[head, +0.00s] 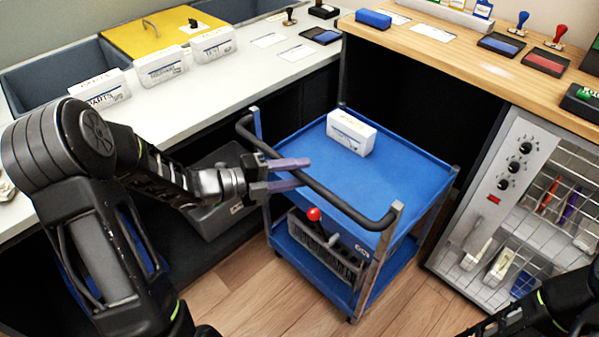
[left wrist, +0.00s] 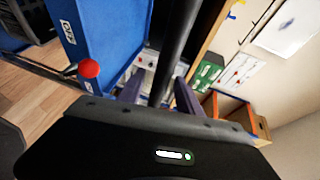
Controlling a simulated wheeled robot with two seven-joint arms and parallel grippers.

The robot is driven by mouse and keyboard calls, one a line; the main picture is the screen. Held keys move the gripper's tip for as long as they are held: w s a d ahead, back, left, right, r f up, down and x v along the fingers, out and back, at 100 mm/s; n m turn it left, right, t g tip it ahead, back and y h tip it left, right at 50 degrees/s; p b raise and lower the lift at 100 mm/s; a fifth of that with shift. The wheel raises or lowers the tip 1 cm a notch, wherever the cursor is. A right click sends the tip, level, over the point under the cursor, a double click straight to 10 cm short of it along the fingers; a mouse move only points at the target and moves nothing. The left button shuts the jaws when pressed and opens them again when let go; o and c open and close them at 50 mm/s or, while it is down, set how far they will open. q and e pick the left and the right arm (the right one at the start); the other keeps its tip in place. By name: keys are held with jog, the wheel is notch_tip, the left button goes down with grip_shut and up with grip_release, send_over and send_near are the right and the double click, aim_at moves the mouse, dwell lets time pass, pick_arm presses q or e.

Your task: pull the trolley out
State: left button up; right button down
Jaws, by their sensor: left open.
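The trolley (head: 400,172) has blue shelves, grey posts and a black push handle (head: 335,197) along its near side. It stands in the corner between the white counter and the wooden counter. A white box (head: 350,132) lies on its top shelf. My left gripper (head: 308,172) is open at the left part of the handle. In the left wrist view the dark handle bar (left wrist: 180,45) runs between the two purple-grey fingers (left wrist: 160,92). I cannot tell whether the fingers touch it. My right gripper is out of view; only part of my right arm shows at the lower right.
A grey bin (head: 217,210) stands left of the trolley. A metal cabinet with racks (head: 500,205) stands close on the right. The wooden floor (head: 262,300) in front is clear.

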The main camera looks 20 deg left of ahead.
pick_arm(q)
jog(key=v, duration=0.7)
dwell(0.4)
